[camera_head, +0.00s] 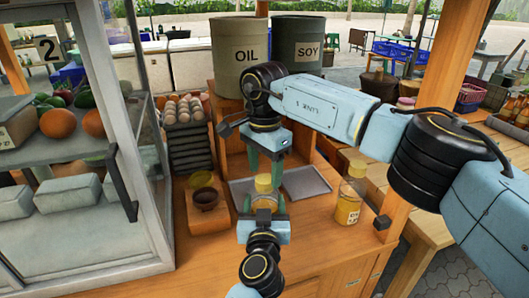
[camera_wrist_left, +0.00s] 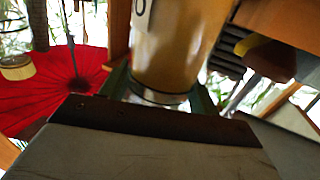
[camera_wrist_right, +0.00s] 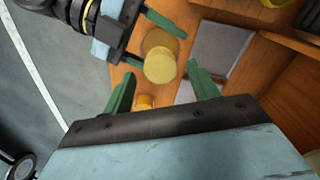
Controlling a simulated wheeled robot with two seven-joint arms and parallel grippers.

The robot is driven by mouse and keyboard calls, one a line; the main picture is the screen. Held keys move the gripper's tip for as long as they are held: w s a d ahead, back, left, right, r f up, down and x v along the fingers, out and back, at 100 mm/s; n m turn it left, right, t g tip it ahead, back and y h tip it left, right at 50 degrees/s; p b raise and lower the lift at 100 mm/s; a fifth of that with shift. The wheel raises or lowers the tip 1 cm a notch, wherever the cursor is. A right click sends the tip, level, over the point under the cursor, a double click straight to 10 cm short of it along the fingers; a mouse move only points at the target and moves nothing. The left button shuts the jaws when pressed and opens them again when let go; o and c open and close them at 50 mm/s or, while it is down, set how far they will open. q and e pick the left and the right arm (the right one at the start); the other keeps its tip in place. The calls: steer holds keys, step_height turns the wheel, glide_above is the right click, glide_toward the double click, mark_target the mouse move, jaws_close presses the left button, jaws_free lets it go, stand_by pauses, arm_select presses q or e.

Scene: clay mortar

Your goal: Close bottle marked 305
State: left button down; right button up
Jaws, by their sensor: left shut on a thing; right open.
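My left gripper (camera_head: 263,212) is shut on a clear bottle with yellowish contents. In the left wrist view the bottle (camera_wrist_left: 175,45) stands between the green fingers, and only part of a digit shows on its label. Its yellow lid (camera_head: 264,184) is on top; I cannot tell how tightly it sits. My right gripper (camera_head: 265,178) is open above the lid, its fingers pointing down. In the right wrist view the lid (camera_wrist_right: 160,66) lies between the open fingers, apart from them. A second yellow-lidded bottle (camera_head: 350,192) stands to the right; its label is too small to read surely.
Two grey trays (camera_head: 306,181) lie on the wooden counter behind the held bottle. OIL (camera_head: 240,62) and SOY (camera_head: 298,40) drums stand behind. A glass display case is at far left.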

steer(key=shift+f, duration=1.05)
